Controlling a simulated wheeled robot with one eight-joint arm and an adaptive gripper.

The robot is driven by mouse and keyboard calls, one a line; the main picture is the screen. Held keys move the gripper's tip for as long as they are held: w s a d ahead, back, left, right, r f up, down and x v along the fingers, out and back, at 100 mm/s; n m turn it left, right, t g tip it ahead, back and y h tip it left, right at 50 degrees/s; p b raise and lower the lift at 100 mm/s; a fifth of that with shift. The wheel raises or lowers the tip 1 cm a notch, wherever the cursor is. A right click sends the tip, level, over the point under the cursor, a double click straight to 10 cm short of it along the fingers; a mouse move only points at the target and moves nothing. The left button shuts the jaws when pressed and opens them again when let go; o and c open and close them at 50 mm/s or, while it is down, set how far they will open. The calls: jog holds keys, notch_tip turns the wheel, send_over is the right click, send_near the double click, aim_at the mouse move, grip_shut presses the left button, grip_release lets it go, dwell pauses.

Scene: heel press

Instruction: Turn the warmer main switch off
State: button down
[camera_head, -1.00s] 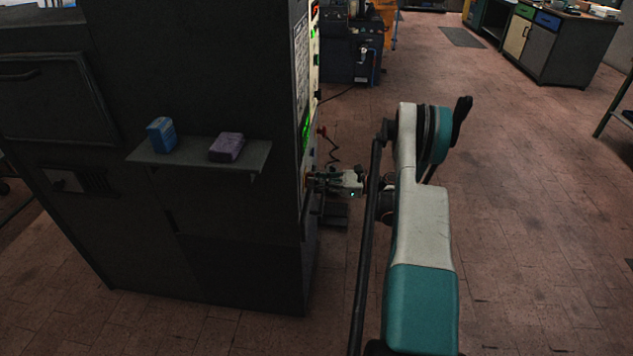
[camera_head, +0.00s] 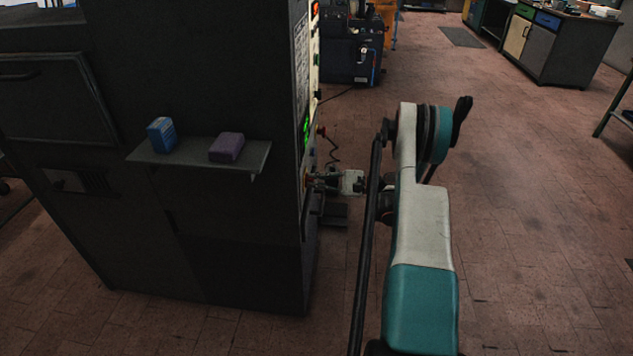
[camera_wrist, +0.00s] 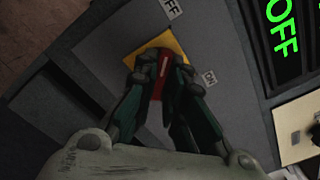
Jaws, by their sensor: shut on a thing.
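The main switch is a red knob (camera_wrist: 161,72) with a white line, on a yellow plate (camera_wrist: 181,42) in the wrist view. My gripper (camera_wrist: 158,70) is shut on the knob, a finger on each side. The white line points up toward the OFF label (camera_wrist: 173,8); the ON label (camera_wrist: 210,77) is to the right. A display (camera_wrist: 283,30) beside the panel reads OFF in green. In the head view my gripper (camera_head: 313,183) is at the front panel of the dark machine (camera_head: 235,245); the knob is mostly hidden there.
A side shelf (camera_head: 190,160) on the machine holds a blue box (camera_head: 161,135) and a purple box (camera_head: 226,147). A red button (camera_head: 321,131) juts from the panel above my gripper. The floor (camera_head: 530,200) to the right is open.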

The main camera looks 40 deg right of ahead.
dwell(0.3)
jog(key=c, duration=1.7)
grip_release()
jog(key=shift+o, duration=0.2)
jog(key=v, duration=1.2)
